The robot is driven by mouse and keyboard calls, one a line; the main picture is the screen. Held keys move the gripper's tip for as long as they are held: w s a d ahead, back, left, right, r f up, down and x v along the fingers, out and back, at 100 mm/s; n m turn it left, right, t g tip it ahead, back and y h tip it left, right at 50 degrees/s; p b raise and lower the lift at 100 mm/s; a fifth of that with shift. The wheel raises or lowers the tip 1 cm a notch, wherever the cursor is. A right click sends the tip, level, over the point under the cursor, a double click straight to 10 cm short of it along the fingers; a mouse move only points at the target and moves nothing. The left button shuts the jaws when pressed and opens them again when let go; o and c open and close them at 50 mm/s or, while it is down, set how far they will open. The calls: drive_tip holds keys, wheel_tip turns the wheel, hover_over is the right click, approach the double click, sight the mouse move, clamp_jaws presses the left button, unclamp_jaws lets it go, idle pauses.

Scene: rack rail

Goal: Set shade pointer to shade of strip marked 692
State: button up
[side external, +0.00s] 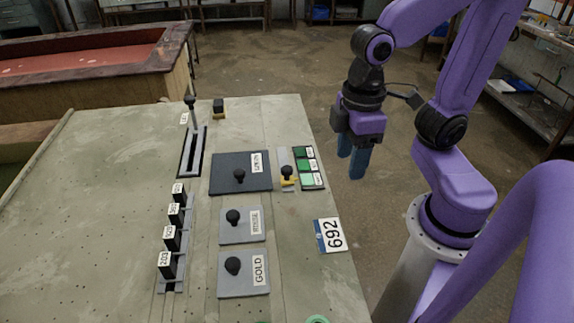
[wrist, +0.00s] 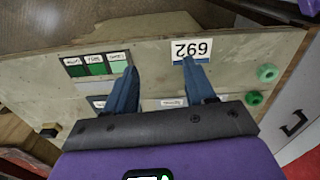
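The shade pointer is a yellow slider with a black knob (side external: 287,173) on a pale track. It sits beside a black-framed scale of three green swatches (side external: 306,166), dark at the far end and light at the near end. The yellow part appears level with the light swatch. The swatches also show in the wrist view (wrist: 95,64). A white card marked 692 (side external: 334,234) with a blue edge lies near the table's right edge; it reads upside down in the wrist view (wrist: 190,49). My gripper (side external: 354,160) is open and empty, beyond the table's right edge. A strip marked 692 is not clearly identifiable elsewhere.
A dark panel with a knob (side external: 225,187) lies left of the pointer. Two grey knobbed plates lie nearer, one labelled GOLD (side external: 229,285). Several black numbered blocks stand on a rail (side external: 178,285). A slotted lever (side external: 191,115) stands far left. Green round pieces (wrist: 266,73) sit near the edge.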

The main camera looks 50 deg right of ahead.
sight(287, 168)
drive_tip(key=w+r+m, duration=0.8)
drive_tip(key=w+m, duration=0.2)
drive_tip(key=w, duration=0.4)
drive_tip(key=f, duration=1.1)
drive_tip(key=a+f, duration=0.1)
drive_tip(key=f, duration=0.5)
clamp_jaws()
